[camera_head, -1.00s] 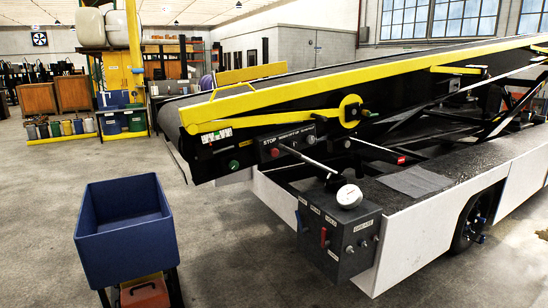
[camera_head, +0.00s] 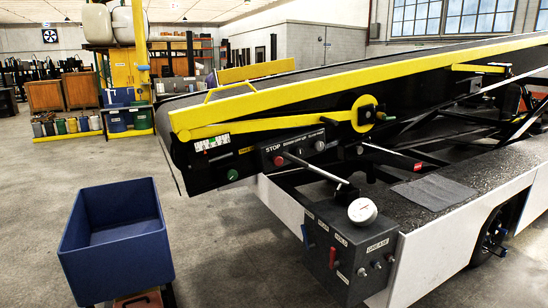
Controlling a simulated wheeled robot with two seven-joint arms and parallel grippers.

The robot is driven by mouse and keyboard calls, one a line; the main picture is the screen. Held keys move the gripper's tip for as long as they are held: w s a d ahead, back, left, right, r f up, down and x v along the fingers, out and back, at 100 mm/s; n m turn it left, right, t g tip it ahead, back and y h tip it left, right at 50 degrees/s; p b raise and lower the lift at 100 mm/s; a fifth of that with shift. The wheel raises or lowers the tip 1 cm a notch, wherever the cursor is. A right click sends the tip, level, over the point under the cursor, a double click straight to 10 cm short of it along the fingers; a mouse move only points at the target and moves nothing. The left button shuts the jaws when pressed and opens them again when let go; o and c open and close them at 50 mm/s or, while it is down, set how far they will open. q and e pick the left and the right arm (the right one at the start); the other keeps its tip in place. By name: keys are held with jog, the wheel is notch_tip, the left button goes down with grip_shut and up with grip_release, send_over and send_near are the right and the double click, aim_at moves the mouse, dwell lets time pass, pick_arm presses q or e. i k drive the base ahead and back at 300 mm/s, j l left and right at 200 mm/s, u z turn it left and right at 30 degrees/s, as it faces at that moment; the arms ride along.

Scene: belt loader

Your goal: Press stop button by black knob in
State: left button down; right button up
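The belt loader's dark control panel (camera_head: 292,147) sits on the side of the machine, under the yellow rail. The red stop button (camera_head: 279,161) is at the panel's left end, below the word STOP. A small dark knob (camera_head: 320,146) is farther right on the same panel, though its exact colour is hard to tell. A grey lever with a shaft runs from near the panel down to the right. Neither of my grippers shows in the head view.
A blue bin (camera_head: 117,240) stands at the lower left. Bare concrete floor lies between bin and loader.

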aim_at(279, 161)
jog(key=i+l+u, duration=0.1)
jog(key=i, duration=0.4)
jog(key=i+l, duration=0.3)
jog(key=i, duration=0.15)
jog(key=i+l+u, duration=0.15)
jog(key=i, duration=0.3)
jog(key=i+l, duration=0.3)
jog(key=i, duration=0.2)
jog(key=u, duration=0.05)
